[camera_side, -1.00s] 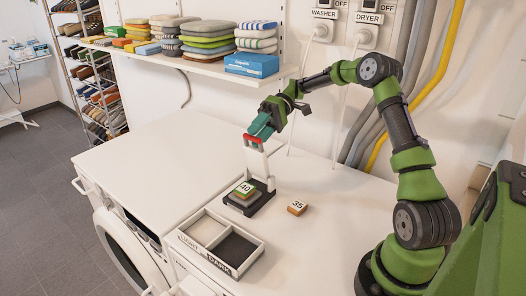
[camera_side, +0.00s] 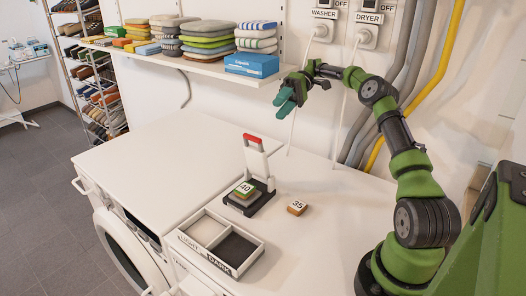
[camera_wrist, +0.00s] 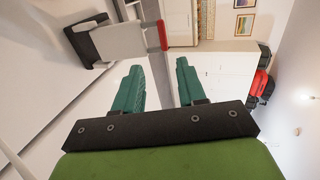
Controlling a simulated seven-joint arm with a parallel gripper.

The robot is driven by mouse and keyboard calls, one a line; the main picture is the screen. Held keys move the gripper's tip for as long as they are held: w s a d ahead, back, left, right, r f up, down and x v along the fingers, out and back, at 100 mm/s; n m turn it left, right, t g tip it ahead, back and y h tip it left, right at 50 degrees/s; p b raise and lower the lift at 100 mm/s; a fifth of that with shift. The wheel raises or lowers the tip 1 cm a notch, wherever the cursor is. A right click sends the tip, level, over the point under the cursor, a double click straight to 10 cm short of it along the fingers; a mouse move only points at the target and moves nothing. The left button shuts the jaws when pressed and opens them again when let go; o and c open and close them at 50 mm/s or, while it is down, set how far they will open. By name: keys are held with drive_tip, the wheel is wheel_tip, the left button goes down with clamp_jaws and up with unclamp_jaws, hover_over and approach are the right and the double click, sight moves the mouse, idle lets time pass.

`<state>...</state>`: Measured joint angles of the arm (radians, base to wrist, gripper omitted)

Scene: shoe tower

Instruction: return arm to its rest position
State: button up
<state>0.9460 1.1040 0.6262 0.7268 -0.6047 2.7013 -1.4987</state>
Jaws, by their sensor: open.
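My gripper (camera_side: 285,102) is open and empty, raised above the white worktop and to the upper right of the press-like stand. In the wrist view its two teal fingers (camera_wrist: 163,85) are apart with nothing between them. The stand (camera_side: 257,170) has a dark base, an upright white lever and a red tip, and is clear of my gripper. The stand also shows in the wrist view (camera_wrist: 125,42), beyond the fingers. A block marked 40 (camera_side: 244,189) sits on the stand's base. A block marked 35 (camera_side: 297,208) lies on the worktop to its right.
A two-compartment tray (camera_side: 262,250), its right label reading DARK, sits at the worktop's front. A wall shelf (camera_side: 205,66) with folded stacks and a blue box (camera_side: 251,65) is behind. Cables and pipes run along the back wall. The left worktop (camera_side: 150,150) is bare.

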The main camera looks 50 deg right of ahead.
drive_tip(key=s+a+r+g+h, duration=0.1)
drive_tip(key=s+a+h, duration=0.15)
drive_tip(key=a, duration=0.35)
drive_tip(key=s+a+r+h, duration=0.1)
drive_tip(key=a+r+h, duration=0.15)
drive_tip(key=a, duration=0.25)
drive_tip(key=s+a+r+g+h, duration=0.1)
drive_tip(key=a+h, duration=0.2)
drive_tip(key=a, duration=0.3)
drive_tip(key=s+a+f+m+t+h, duration=0.1)
drive_tip(key=s+a+m+t+h, duration=0.1)
drive_tip(key=s, duration=0.6)
drive_tip(key=s+a+m+t+h, duration=0.2)
drive_tip(key=s+a+t, duration=0.3)
drive_tip(key=s+t, duration=0.2)
drive_tip(key=shift+s+f, duration=0.35)
drive_tip(key=shift+s, duration=0.15)
